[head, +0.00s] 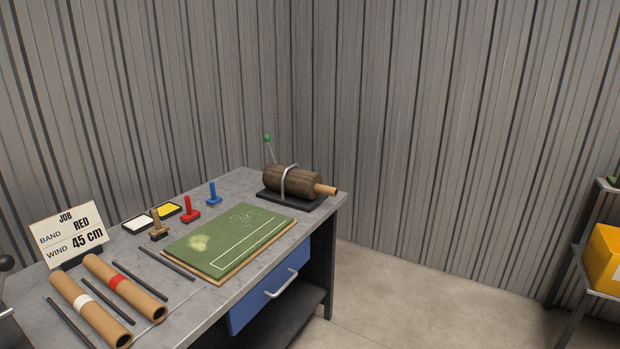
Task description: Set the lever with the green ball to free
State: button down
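The green ball (267,138) tops a thin lever (271,153) at the far right end of the workbench. The lever stands nearly upright, its top leaning slightly left, behind a dark brown roll (291,180). The roll lies on a black base (290,199) with a light metal hoop (289,182) over it and a tan core end (326,190) sticking out to the right. The lever's foot is hidden behind the roll. No marking for free is readable. My gripper is not in view.
A blue drawer (270,288) is below. A dark ball (5,262) shows at the left edge. The floor right of the bench is clear.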

aim_at(266, 138)
jog(key=i, duration=2.85)
